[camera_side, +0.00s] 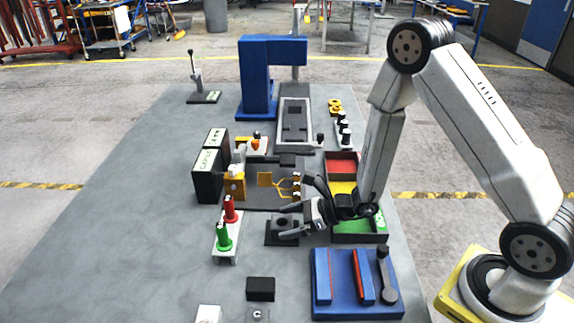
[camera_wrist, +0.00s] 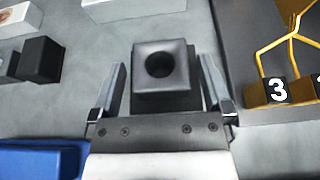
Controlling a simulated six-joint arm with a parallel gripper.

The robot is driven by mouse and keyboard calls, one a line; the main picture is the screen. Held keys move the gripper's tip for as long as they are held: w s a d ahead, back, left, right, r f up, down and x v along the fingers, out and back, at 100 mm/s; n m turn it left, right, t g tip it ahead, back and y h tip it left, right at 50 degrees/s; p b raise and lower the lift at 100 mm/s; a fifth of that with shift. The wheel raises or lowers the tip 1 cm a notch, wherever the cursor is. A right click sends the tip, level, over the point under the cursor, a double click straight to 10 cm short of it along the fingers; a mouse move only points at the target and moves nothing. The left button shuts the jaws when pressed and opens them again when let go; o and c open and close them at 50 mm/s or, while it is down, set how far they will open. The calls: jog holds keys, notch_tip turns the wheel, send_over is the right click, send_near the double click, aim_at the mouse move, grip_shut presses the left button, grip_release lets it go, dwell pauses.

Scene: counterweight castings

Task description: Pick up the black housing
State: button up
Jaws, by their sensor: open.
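The black housing (camera_wrist: 165,92) is a dark square block with a round hole in its dished top. It sits on a dark square base (camera_side: 272,242) on the grey table; in the side view the housing (camera_side: 283,221) is partly hidden by my gripper. My gripper (camera_side: 290,224) is open, its fingers pointing left across the housing. In the wrist view the housing lies between the fingers of my gripper (camera_wrist: 162,72), with a gap at the left finger and a narrower one at the right. Contact and exact finger height cannot be told.
A plain black block (camera_side: 261,289) stands nearer the front; it also shows in the wrist view (camera_wrist: 42,60). A blue fixture (camera_side: 355,285) is at front right. Red and green cylinders (camera_side: 227,222) stand left. A dark plate with yellow forked parts (camera_side: 265,180) lies behind.

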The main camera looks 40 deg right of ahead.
aim_at(289, 221)
dwell(0.4)
grip_shut()
jog(key=shift+r, duration=0.25)
notch_tip(289, 221, up, 10)
jog(key=shift+f, duration=0.25)
dwell(0.8)
jog(key=shift+w+r, duration=0.1)
dwell(0.5)
jog(key=w+d+r+m+t+h, duration=0.3)
jog(key=w+d+r+m+h, duration=0.1)
jog(key=d+r, duration=0.4)
jog(key=shift+d+r+m+h, duration=0.15)
jog(key=shift+r+m+h, duration=0.65)
jog(key=shift+r, duration=0.05)
